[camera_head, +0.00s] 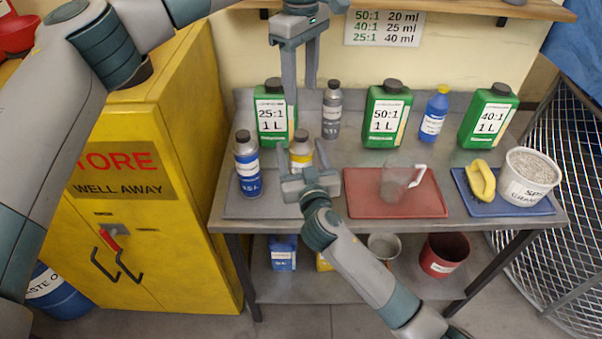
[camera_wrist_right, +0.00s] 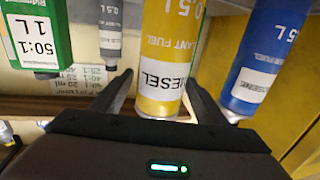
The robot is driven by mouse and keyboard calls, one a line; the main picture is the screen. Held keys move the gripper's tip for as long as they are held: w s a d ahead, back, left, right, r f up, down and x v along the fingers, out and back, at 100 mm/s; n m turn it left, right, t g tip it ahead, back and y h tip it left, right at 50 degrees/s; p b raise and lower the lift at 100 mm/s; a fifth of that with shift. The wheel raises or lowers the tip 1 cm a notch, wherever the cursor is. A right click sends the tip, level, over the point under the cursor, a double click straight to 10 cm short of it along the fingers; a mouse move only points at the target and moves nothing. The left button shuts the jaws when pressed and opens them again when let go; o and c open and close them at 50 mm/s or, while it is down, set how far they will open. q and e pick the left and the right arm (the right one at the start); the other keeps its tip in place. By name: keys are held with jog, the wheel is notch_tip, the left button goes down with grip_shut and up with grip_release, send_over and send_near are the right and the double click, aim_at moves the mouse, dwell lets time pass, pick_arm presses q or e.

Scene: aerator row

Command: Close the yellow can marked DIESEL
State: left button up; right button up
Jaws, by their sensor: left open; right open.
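The yellow can marked DIESEL (camera_head: 301,160) stands upright on the metal bench, left of centre. Its label shows in the right wrist view (camera_wrist_right: 162,65), where the picture is upside down. My right gripper (camera_head: 302,152) is open, with one finger on either side of the can; in its wrist view (camera_wrist_right: 155,98) I cannot tell whether they touch it. The can's top looks dark in the head view; I cannot tell whether a cap sits on it. My left gripper (camera_head: 302,85) is open and points down above the can, with no cap visible between its fingers.
A blue can (camera_head: 247,165) stands close left of the yellow one. A green 25:1 canister (camera_head: 271,115) and a grey bottle (camera_head: 332,112) stand behind. A red mat (camera_head: 365,205) with a clear jug (camera_head: 393,185) lies to the right. A yellow cabinet (camera_head: 190,200) flanks the bench.

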pick_arm(q)
notch_tip(320, 180, down, 4)
jog(key=b, duration=0.3)
jog(key=shift+b, duration=0.35)
pick_arm(e)
jog(key=s+d, duration=0.3)
jog(key=s, duration=1.2)
pick_arm(q)
jog(key=shift+s+f, duration=0.1)
jog(key=shift+f, duration=0.05)
pick_arm(e)
jog(key=shift+f, duration=0.1)
